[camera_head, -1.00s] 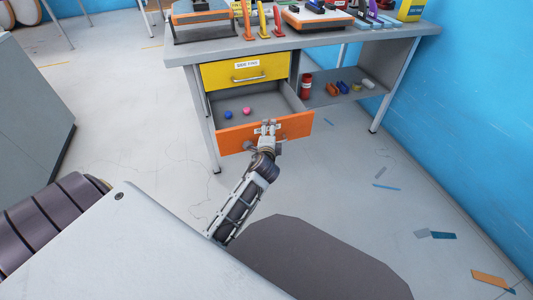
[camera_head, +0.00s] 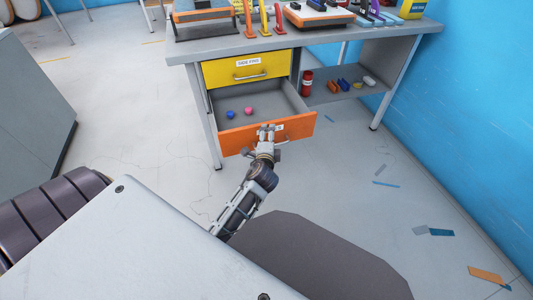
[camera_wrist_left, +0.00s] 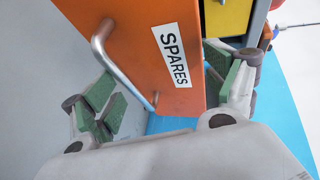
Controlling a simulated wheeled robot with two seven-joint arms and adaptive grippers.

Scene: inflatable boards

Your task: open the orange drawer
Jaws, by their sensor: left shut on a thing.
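The orange drawer (camera_head: 297,127) stands pulled out from under the workbench, below a yellow drawer. Its grey inside is open to view and holds a blue ball (camera_head: 231,114) and a pink ball (camera_head: 249,111). My left gripper (camera_head: 268,130) is at the middle of the orange front. In the left wrist view, the orange front (camera_wrist_left: 150,60) carries a SPARES label and a metal bar handle (camera_wrist_left: 118,68). The green-padded fingers (camera_wrist_left: 165,90) lie on either side of the front, one by the handle. Their exact contact is partly hidden. My right gripper is not in view.
The yellow drawer (camera_head: 225,73) is shut. The workbench top (camera_head: 270,44) carries tools and cases. A side shelf (camera_head: 325,98) holds a red can and small items. A grey cabinet (camera_head: 35,110) stands at left. The floor before the drawer is mostly clear.

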